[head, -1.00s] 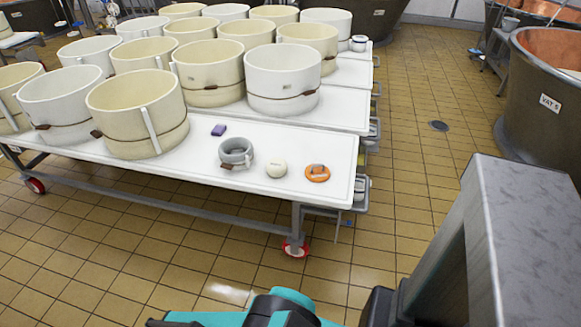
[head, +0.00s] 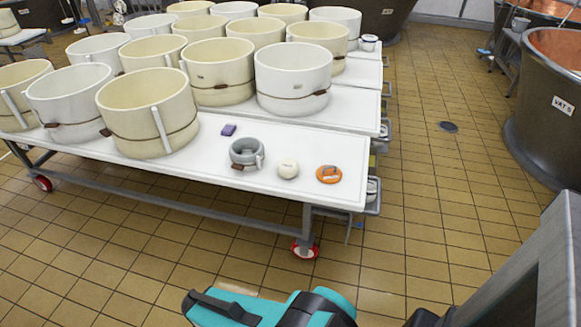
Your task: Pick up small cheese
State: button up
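The small cheese (head: 288,170) is a round, cream-white piece near the front right corner of the white table (head: 218,182). It sits between a grey ring-shaped mould (head: 246,153) on its left and an orange round item (head: 329,174) on its right, apart from the orange one. Part of my teal and black arm shows at the bottom of the head view, in front of the table and below the cheese. My gripper's fingers cannot be made out, and nothing of mine touches the cheese.
A small purple block (head: 228,130) lies behind the grey mould. Several large cheese moulds (head: 148,113) crowd the table's left and back. A copper vat (head: 545,110) stands at the right.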

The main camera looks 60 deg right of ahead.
aim_at(288, 168)
jog(key=u, duration=0.05)
jog(key=i, duration=1)
jog(key=z, duration=0.05)
